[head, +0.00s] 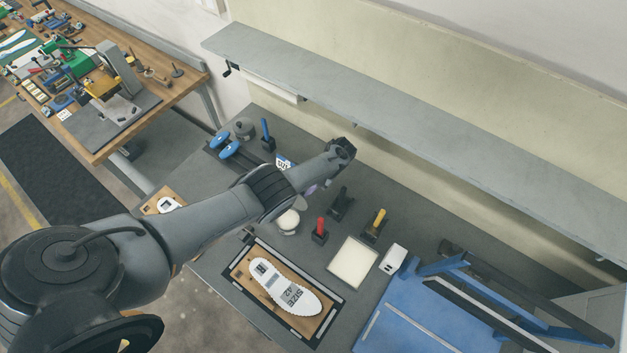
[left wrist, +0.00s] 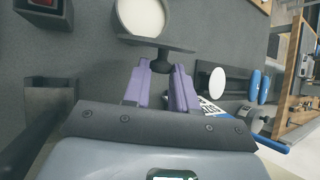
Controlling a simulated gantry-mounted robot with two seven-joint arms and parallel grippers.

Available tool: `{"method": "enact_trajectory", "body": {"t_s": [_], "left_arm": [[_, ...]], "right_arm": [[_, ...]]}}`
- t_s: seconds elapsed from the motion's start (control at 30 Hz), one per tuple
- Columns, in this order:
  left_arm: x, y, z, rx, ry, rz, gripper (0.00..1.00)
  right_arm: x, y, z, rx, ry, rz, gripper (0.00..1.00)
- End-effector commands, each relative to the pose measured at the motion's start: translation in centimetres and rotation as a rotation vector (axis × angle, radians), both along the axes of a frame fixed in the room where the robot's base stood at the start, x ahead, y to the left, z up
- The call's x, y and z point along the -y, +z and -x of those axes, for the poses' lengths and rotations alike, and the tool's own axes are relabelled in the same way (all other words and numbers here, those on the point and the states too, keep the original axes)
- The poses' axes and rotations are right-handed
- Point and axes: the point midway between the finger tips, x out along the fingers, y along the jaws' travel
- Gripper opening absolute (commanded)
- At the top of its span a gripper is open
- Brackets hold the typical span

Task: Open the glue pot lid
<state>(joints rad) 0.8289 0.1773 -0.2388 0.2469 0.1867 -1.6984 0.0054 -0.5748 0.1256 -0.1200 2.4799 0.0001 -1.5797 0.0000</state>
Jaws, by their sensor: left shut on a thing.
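The glue pot (head: 288,222) stands on the grey bench with its white inside showing; it also shows at the top of the left wrist view (left wrist: 142,15). Its dark grey lid (left wrist: 155,40) is seen nearly edge-on beside the pot mouth, tilted up off the opening. Whether it still touches the rim I cannot tell. The purple fingers of my left gripper (left wrist: 160,78) are closed around the lid's dark knob (left wrist: 162,55). In the head view my left arm hides most of this gripper; only a bit of purple (head: 310,189) shows. My right gripper is not in view.
A red-handled tool (head: 320,227) and a yellow-handled tool (head: 378,219) stand in dark holders right of the pot. A white pad (head: 353,263) and a tray (head: 240,277) with an insole (head: 285,287) lie nearer the front. Blue-topped items (head: 225,145) stand at the back left.

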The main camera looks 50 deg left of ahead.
Motion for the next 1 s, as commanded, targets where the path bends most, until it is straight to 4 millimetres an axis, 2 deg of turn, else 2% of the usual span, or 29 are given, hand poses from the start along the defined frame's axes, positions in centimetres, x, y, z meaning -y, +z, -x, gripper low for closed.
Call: {"method": "enact_trajectory", "body": {"t_s": [0.47,0.5,0.6,1.0], "left_arm": [[-0.13,-0.29,0.3,-0.005,-0.003,0.001,0.0],[-0.13,-0.29,0.29,-0.004,-0.003,0.001,0.33],[-0.11,-0.25,0.3,-0.006,-0.002,0.001,0.48],[0.05,0.24,-0.05,-0.007,-0.002,0.002,0.49]], "right_arm": [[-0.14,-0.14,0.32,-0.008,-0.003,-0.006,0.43],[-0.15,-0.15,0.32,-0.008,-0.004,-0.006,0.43],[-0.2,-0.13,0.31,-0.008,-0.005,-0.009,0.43],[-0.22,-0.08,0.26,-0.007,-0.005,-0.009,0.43]]}}
